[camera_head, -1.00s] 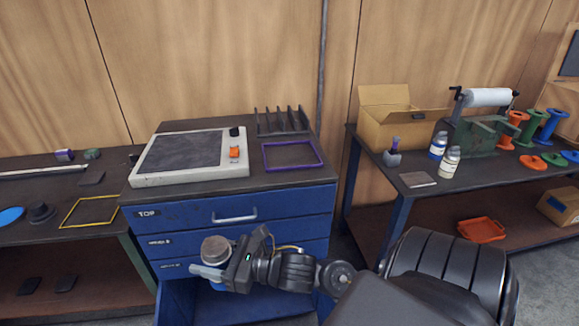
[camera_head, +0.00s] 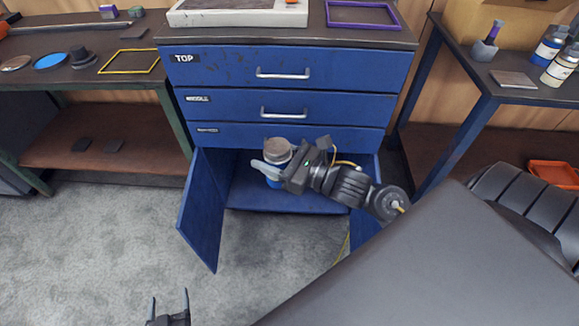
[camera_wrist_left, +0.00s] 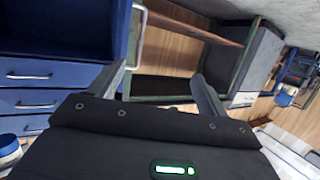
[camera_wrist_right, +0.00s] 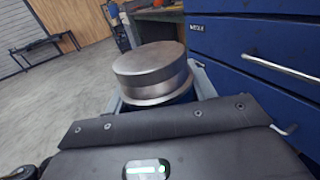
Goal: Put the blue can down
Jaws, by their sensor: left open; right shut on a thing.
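The blue can, with a grey metal lid (camera_head: 277,150), is upright in my right gripper (camera_head: 283,168). A little blue (camera_head: 273,183) shows below the fingers. In the right wrist view the round lid (camera_wrist_right: 150,66) fills the space between the fingers, which are shut on the can. In the head view it appears in front of the open lower compartment of the blue cabinet (camera_head: 290,66). I cannot tell whether it is inside the opening. My left gripper (camera_head: 170,303) is open and empty, low over the floor; its spread fingers also show in the left wrist view (camera_wrist_left: 165,85).
The cabinet's left door (camera_head: 205,205) stands open; the right door (camera_head: 364,226) is partly behind my arm. The compartment floor (camera_head: 270,198) looks bare where visible. Dark benches flank the cabinet, with bottles (camera_head: 561,67) on the right one. Grey floor (camera_head: 110,240) is clear.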

